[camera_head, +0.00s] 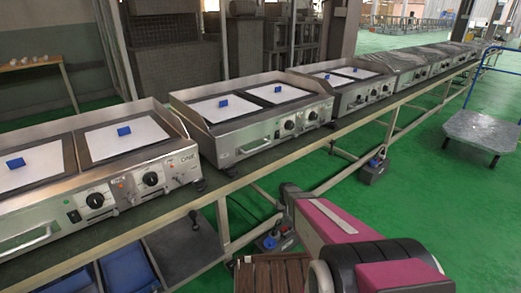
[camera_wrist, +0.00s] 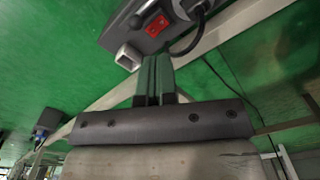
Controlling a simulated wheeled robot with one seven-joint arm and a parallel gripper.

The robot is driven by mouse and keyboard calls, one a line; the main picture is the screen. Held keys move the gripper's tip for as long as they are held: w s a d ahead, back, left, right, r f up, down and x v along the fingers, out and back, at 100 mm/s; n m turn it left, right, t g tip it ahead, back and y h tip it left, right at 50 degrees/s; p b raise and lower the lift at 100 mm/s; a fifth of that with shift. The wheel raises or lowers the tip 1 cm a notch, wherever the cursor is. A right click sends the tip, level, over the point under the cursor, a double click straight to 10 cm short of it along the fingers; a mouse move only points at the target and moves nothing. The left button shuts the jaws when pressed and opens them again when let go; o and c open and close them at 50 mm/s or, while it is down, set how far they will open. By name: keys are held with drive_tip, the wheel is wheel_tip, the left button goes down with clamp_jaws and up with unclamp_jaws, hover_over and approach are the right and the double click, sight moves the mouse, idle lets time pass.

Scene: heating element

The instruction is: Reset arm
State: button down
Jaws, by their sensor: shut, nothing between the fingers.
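My gripper (camera_wrist: 155,80) shows in the wrist view with its dark fingers together and nothing between them. It points over the green floor, close to a grey box with a red switch (camera_wrist: 157,26) and a pale metal bar. In the head view my magenta and grey arm reaches from the lower right toward the line, and the gripper itself does not show there. Steel heating units (camera_head: 252,118) stand in a row on the conveyor line, with white sheets and blue blocks on their tops. My arm is apart from these units.
The long conveyor table (camera_head: 262,161) runs from lower left to upper right. Blue bins (camera_head: 128,262) sit beneath it. A wooden slatted surface (camera_head: 272,275) is at the bottom centre. A blue-handled cart (camera_head: 481,132) stands at the right. Green floor (camera_head: 410,170) lies open between.

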drive_tip(key=s+r, duration=0.9)
drive_tip(key=r, duration=0.4)
drive_tip(key=s+r+m, duration=0.1)
drive_tip(key=s+r, duration=0.8)
drive_tip(key=r, duration=0.4)
drive_tip(key=shift+s, duration=0.35)
